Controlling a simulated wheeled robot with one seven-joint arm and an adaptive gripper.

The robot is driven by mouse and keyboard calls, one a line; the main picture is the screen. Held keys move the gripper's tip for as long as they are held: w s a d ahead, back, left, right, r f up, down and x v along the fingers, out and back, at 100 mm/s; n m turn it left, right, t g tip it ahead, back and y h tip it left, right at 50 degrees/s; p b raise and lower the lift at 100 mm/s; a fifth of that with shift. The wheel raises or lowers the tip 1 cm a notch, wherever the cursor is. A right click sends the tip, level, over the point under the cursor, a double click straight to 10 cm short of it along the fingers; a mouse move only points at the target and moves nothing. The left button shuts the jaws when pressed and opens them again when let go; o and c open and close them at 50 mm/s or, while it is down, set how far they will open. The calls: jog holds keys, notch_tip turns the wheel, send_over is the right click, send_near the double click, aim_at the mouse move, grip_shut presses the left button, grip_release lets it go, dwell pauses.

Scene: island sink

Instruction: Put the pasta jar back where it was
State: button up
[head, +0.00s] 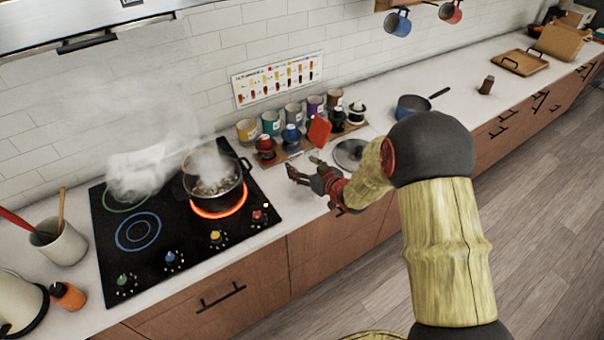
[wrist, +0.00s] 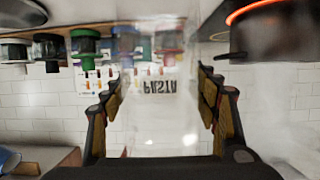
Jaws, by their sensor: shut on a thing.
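The pasta jar (wrist: 158,88) is a clear, see-through vessel with the dark word PASTA, upside down in the wrist view. It sits between the two fingers of my gripper (wrist: 160,100), which is shut on it. No contents show inside it. In the head view my gripper (head: 304,168) is over the counter, just right of the hob and in front of the wooden spice rack (head: 300,152). The jar is too clear to make out there.
A steaming pot (head: 214,182) stands on a glowing red burner of the black hob (head: 150,232). Several colored cans and small jars stand on the rack. A lid (head: 349,153) and a blue pan (head: 411,106) lie to the right.

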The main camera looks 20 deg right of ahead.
jog(key=shift+w+a+f, duration=0.1)
jog(key=shift+w+f, duration=0.25)
jog(key=shift+f, duration=0.15)
jog(key=shift+f+b, duration=0.3)
jog(key=shift+f, duration=0.95)
jog(key=shift+f, duration=0.25)
jog(key=o, duration=1.7)
